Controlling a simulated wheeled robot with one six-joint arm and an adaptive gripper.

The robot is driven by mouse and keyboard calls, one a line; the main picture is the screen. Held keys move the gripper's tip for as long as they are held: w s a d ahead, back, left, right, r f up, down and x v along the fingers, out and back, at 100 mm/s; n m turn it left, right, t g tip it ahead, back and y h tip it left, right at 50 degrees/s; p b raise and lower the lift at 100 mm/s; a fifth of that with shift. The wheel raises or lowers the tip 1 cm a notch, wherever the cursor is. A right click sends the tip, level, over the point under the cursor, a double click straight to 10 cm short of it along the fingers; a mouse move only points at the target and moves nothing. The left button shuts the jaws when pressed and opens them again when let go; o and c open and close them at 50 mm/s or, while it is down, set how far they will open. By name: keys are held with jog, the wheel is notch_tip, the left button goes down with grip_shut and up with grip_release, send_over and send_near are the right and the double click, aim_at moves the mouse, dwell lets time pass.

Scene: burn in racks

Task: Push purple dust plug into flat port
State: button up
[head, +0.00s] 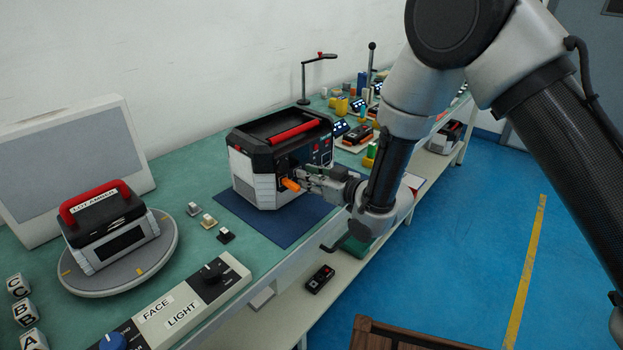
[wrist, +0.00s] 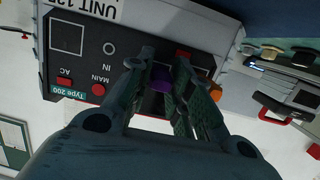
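The purple dust plug (wrist: 161,79) shows in the wrist view between the two fingers of my gripper (wrist: 164,66), which look closed against its sides. In the head view my gripper (head: 312,182) is at the front face of the black and white unit (head: 262,186), and the plug cannot be made out there. In the wrist view the unit's dark panel (wrist: 105,48) lies right behind the fingertips. The fingers cover part of the panel. The flat port cannot be made out, and I cannot tell whether the plug touches the panel.
An orange part (head: 290,184) sticks out of the unit's face close beside my gripper; it also shows in the wrist view (wrist: 215,91). The unit stands on a blue mat (head: 293,222). Small connectors (head: 209,221) lie left of it. A turntable (head: 125,262) bears another unit.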

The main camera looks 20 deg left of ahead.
jog(key=o, duration=0.3)
jog(key=shift+o, duration=0.2)
jog(key=shift+d, duration=0.1)
